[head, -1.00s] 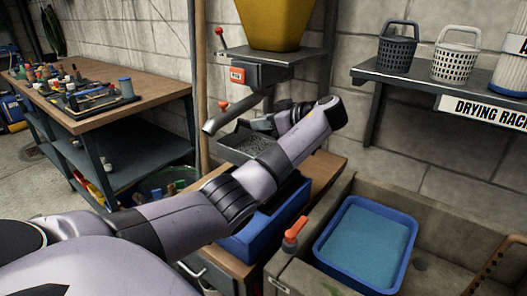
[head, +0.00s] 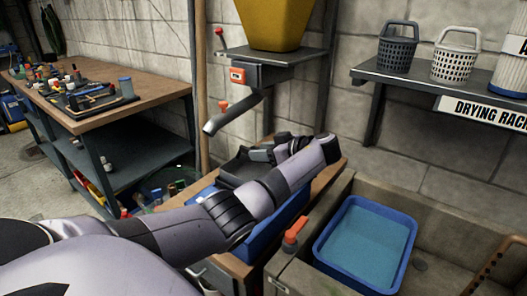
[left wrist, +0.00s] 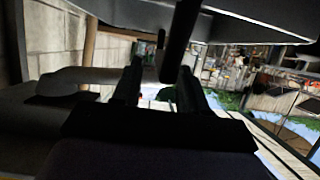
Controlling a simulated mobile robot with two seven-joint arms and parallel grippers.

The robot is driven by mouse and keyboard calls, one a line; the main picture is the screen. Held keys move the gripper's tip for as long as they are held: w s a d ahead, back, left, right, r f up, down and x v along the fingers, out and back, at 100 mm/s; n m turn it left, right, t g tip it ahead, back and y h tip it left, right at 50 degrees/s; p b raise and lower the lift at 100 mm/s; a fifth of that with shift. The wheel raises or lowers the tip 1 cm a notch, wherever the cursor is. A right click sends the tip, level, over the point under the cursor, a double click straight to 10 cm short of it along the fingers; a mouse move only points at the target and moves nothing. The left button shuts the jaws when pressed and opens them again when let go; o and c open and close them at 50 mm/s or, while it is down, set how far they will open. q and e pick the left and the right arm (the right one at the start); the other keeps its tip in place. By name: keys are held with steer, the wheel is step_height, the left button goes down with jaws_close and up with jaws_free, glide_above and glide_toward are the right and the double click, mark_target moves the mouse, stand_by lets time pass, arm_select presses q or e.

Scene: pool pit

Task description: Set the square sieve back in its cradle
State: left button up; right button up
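The square sieve (head: 236,168), a dark shallow square tray, is in the middle of the head view, below the metal spout. My left gripper (head: 262,154) is at its far right side and appears shut on it. In the left wrist view the gripper's dark fingers (left wrist: 160,88) point to a dark upright bar (left wrist: 180,40), and a grey underside spans the top; the contact is too dark to see clearly. I cannot make out a separate cradle. My right gripper is out of view.
A drying shelf (head: 440,88) holds baskets. A cluttered workbench (head: 150,92) stands left.

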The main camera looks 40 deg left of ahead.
arm_select(q)
steer(key=b+v, duration=0.1)
steer(key=v, duration=1.1)
steer(key=shift+b, duration=0.35)
